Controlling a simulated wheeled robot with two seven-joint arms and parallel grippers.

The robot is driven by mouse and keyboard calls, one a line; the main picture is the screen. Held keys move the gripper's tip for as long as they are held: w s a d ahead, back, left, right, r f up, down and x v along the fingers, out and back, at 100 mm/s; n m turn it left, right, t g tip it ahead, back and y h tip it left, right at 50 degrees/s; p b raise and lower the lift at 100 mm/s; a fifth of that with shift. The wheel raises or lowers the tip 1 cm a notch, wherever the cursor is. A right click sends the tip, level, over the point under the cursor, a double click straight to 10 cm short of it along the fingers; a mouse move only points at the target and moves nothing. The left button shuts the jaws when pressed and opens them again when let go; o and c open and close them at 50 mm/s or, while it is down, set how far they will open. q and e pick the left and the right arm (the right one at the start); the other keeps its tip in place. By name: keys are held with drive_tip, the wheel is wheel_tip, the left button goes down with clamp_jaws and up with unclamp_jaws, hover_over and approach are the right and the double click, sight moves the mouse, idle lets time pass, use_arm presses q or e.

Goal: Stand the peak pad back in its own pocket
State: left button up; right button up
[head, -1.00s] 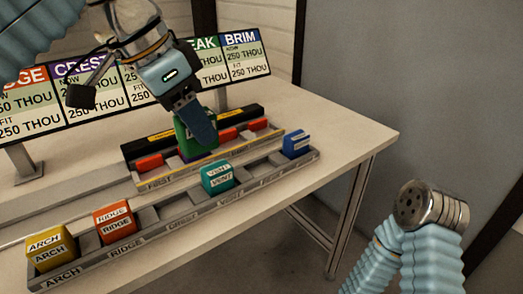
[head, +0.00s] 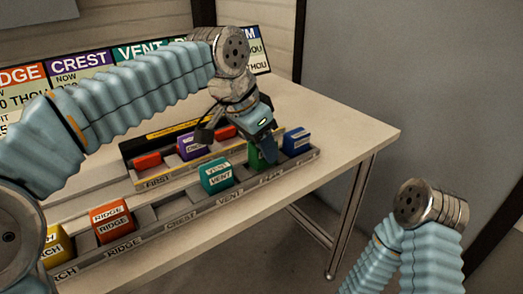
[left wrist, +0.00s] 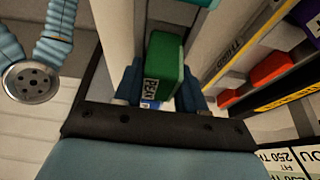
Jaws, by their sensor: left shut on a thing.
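The green peak pad (head: 256,158) is between the fingers of my left gripper (head: 264,150), which is shut on it. It is at the pocket marked PEAK in the long front rack (head: 205,213), between the teal vent pad (head: 216,176) and the blue brim pad (head: 297,141). The fingers hide part of it, and I cannot tell if its base touches the pocket floor. In the left wrist view the peak pad (left wrist: 163,65) sits between the fingers, its PEAK label showing. My right gripper is not in view; only part of that arm shows.
The red ridge pad (head: 112,220) and yellow arch pad (head: 58,246) stand in the front rack. The rear rack (head: 158,183) holds the purple crest pad (head: 192,147) and red blocks. A sign board (head: 80,78) stands behind. The table's right end is clear.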

use_arm(q)
drive_tip(key=shift+f, duration=0.5)
drive_tip(key=shift+f, duration=0.15)
drive_tip(key=o, duration=1.1)
drive_tip(key=shift+s+a+r, duration=0.1)
drive_tip(key=shift+r, duration=0.35)
drive_tip(key=p+v, duration=0.2)
drive_tip(key=v, duration=0.9)
drive_tip(key=shift+r, duration=0.2)
